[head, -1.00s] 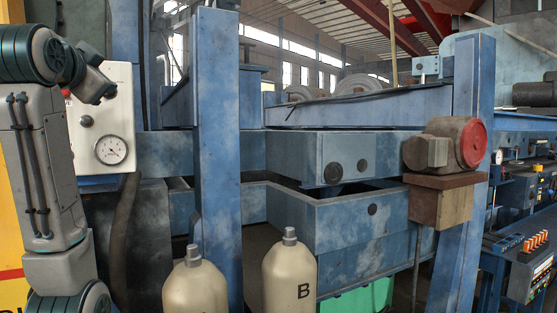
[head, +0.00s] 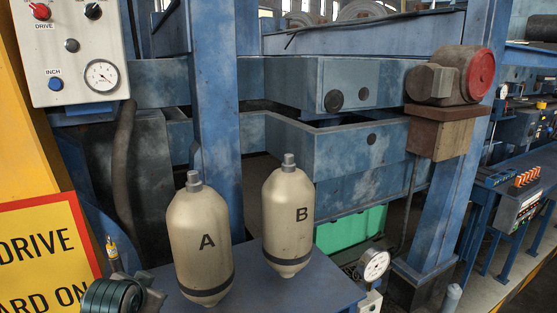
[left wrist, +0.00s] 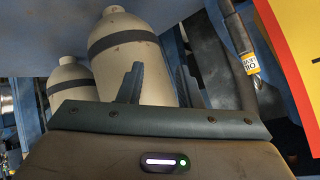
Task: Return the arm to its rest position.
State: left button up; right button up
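In the head view only a dark ringed joint of my left arm (head: 118,295) shows, low at the left edge of the table in front of cylinder A. In the left wrist view my left gripper (left wrist: 132,82) shows a dark upright finger above its teal bar. The wrist picture looks upside down, with the two beige cylinders beyond the gripper. My right arm and gripper are not in view.
Beige cylinder A (head: 203,240) and cylinder B (head: 289,215) stand upright on a blue table (head: 325,290). A gauge (head: 375,265) is at its right. A drive control panel (head: 75,50) and a yellow warning sign (head: 42,250) are at left. A blue post (head: 213,95) rises behind the cylinders.

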pick_arm(q)
jog(key=s+d+f+n+g, duration=0.1)
jog(key=s+f+g, duration=0.1)
jog(key=s+f, duration=0.65)
jog(key=s+d+f+n+g, duration=0.15)
jog(key=s+f, duration=0.35)
jog(key=s, duration=0.7)
jog(key=s+f+g, duration=0.3)
jog(key=s+f, duration=0.4)
jog(key=s, duration=0.4)
jog(key=s+a+f+g+b, duration=0.2)
jog(key=f+b, duration=1.1)
jog(key=f, duration=3.1)
jog(key=s+f+b, duration=0.3)
jog(key=s+f, duration=0.2)
jog(key=f, duration=0.4)
jog(key=s+a+f+b, duration=0.1)
jog(key=s+f+b, duration=0.2)
jog(key=s+f, duration=0.2)
jog(key=s+a+f+b, duration=0.1)
jog(key=s+f+b, duration=0.2)
jog(key=f, duration=0.9)
jog(key=s+n, duration=0.1)
jog(key=s, duration=0.1)
jog(key=shift+s+f+h, duration=0.35)
jog(key=shift+s+h, duration=0.05)
jog(key=shift+a, duration=0.1)
